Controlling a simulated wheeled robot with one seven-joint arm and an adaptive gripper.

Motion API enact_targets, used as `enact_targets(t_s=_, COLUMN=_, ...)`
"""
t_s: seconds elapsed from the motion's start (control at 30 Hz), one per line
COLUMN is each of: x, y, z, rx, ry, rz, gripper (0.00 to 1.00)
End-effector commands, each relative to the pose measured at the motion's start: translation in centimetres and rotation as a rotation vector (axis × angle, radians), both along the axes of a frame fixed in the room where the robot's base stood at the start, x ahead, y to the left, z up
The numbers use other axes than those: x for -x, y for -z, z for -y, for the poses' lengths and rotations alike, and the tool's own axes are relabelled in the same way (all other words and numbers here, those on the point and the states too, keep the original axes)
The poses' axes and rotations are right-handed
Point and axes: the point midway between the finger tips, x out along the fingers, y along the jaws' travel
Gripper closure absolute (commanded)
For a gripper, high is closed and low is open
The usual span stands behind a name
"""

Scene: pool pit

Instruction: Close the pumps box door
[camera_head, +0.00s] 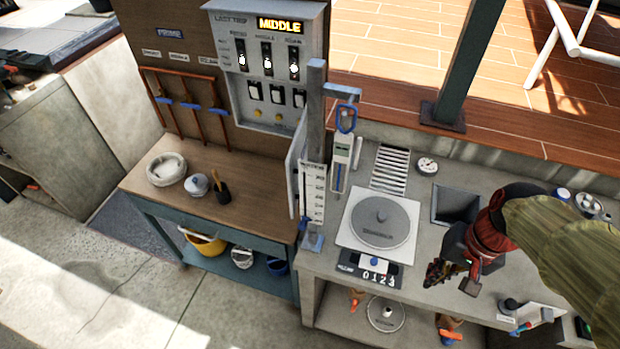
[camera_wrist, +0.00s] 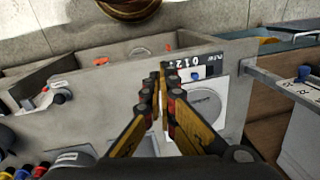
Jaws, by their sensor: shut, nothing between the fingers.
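A grey box with switches and a lit MIDDLE display (camera_head: 265,70) is mounted on the brown back board at the upper middle of the head view; its switch face is exposed. A thin pale panel (camera_head: 296,170) stands nearly edge-on below its right side and looks like a swung-out door, though its hinge is hidden. My gripper (camera_head: 432,274) is over the grey counter at the right, well apart from box and panel. In the wrist view its yellow and black fingers (camera_wrist: 162,85) are together and empty, above the counter.
A grey post (camera_head: 316,100) and a scale board (camera_head: 312,193) stand right of the panel. The counter holds a round lid in a white plate (camera_head: 348,235), a test gauge (camera_head: 340,165) and a square basin (camera_head: 455,205). A wooden bench (camera_head: 240,200) with bowls stands left.

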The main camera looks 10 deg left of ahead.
Motion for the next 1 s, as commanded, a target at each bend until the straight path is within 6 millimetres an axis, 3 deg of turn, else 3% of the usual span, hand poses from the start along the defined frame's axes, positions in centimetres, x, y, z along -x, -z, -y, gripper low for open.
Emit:
enact_targets(t_s=0.1, x=-0.7, y=2.7, z=-1.8, rx=-0.107, ry=0.1, rz=-0.16, gripper=1.0)
enact_targets(t_s=0.37, x=-3.0, y=7.1, z=-7.6, rx=-0.39, ry=0.392, rz=-0.515, gripper=1.0)
enact_targets(t_s=0.6, x=-8.2, y=8.9, z=-13.3, rx=-0.707, ry=0.702, rz=-0.838, gripper=1.0)
enact_targets(t_s=0.77, x=-13.6, y=7.6, z=-15.7, rx=-0.94, ry=0.864, rz=-0.999, gripper=1.0)
enact_targets(t_s=0.9, x=-17.6, y=3.7, z=-16.4, rx=-1.106, ry=0.912, rz=-1.061, gripper=1.0)
enact_targets(t_s=1.0, x=-18.9, y=1.4, z=-16.6, rx=-1.18, ry=0.927, rz=-1.11, gripper=1.0)
